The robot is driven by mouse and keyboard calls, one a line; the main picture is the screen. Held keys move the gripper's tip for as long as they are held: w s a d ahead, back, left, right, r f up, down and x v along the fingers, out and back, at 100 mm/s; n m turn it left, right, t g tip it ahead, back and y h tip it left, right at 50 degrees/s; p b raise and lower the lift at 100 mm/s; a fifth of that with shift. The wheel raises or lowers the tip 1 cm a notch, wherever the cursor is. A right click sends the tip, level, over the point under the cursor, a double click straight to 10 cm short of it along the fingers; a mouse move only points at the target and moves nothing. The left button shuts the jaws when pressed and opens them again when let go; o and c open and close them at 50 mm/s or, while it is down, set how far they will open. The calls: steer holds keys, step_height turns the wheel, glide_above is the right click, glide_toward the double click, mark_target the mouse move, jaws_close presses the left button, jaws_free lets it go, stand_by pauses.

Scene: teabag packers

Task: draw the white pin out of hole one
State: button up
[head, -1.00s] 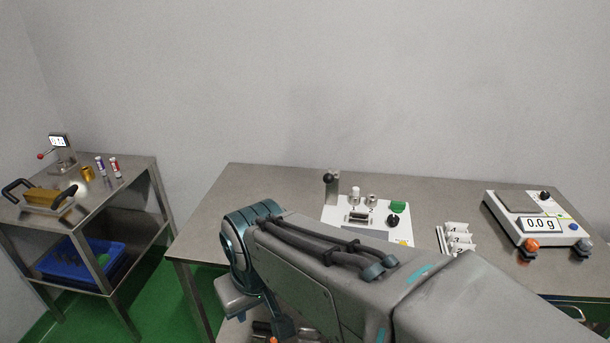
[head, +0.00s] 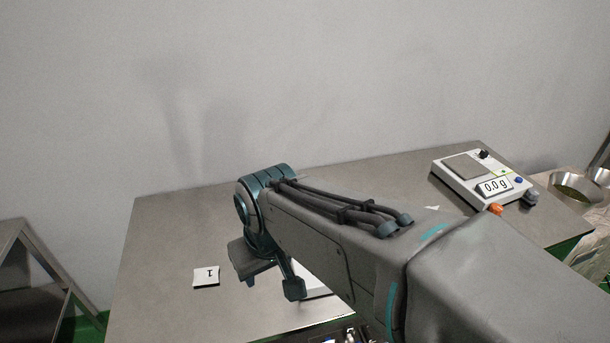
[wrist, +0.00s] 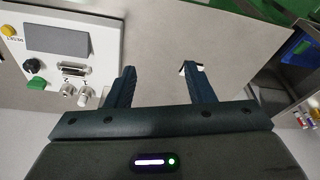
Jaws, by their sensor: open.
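My gripper (wrist: 159,72) is open and empty in the wrist view, its two dark fingers apart above the steel table. In the head view its dark fingers (head: 268,280) hang below the arm. I cannot make out a white pin or hole one for certain. A white panel device (wrist: 112,42) lies left of the fingers in the wrist view, with two small pale posts, one a short post (wrist: 84,96), near its lower edge. A white card marked 1 (head: 206,276) lies on the table left of the gripper. A small white piece (wrist: 184,70) shows beside the right fingertip.
A scale reading 0.0 g (head: 478,180) stands at the table's back right, with a metal bowl (head: 577,187) beyond. A side table (head: 30,270) stands at left. A blue crate (wrist: 302,46) shows at upper right. The back left tabletop is clear.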

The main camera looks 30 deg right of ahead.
steer(key=w+d+r+n+g+h+p, duration=0.1)
steer(key=w+d+n+p, duration=0.2)
steer(key=w+d+n, duration=0.55)
steer(key=w+d+r+n+g+p, duration=0.1)
steer(key=w+d+n+g+p, duration=0.3)
steer(key=w+d, duration=0.65)
steer(key=w+d+f+n+t+y, duration=0.1)
steer(key=w+d+f+n, duration=0.1)
steer(key=w+d, duration=0.15)
steer(key=w+d+f+n+t, duration=0.1)
steer(key=w+d+f+n, duration=0.1)
steer(key=d+n, duration=0.15)
steer(key=shift+m, duration=0.4)
steer(key=f+p, duration=0.1)
steer(key=f, duration=0.3)
steer(key=f+p, duration=0.1)
steer(key=f, duration=0.3)
steer(key=f+p, duration=0.1)
steer(key=f, duration=0.3)
steer(key=shift+s+d+f, duration=0.15)
steer(key=shift+d+f, duration=0.1)
jaws_close()
